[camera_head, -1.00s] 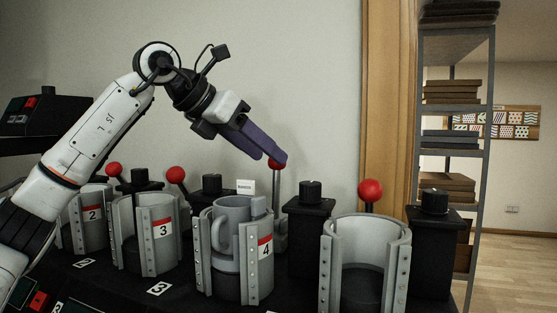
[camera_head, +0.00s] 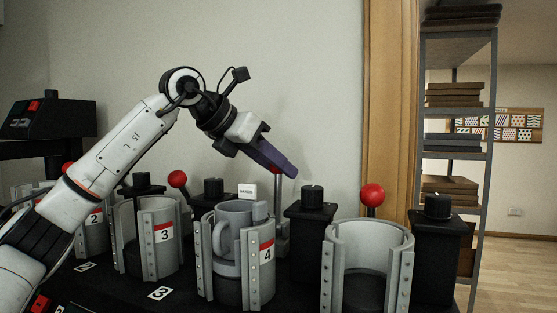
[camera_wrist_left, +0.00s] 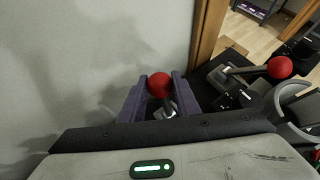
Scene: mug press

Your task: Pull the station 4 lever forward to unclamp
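The station 4 lever has a metal post (camera_head: 283,225) behind the cup marked 4 and a red ball knob (camera_wrist_left: 159,85) on top. My left gripper (camera_head: 281,169) comes down to the knob from the upper left, with dark purple fingers. In the left wrist view the knob fills the space between the fingertips (camera_wrist_left: 160,80), with no clear gap on either side. In the head view the fingers hide most of the knob. The station 4 holder (camera_head: 236,268) has a grey mug (camera_head: 233,230) inside. My right gripper is out of view.
Station 3's holder (camera_head: 145,240) and its red-knobbed lever (camera_head: 178,179) stand to the left. An empty holder (camera_head: 366,268) with a red knob (camera_head: 372,194) stands to the right. Black knobbed posts (camera_head: 311,240) stand between stations. A wall (camera_head: 300,80) is close behind.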

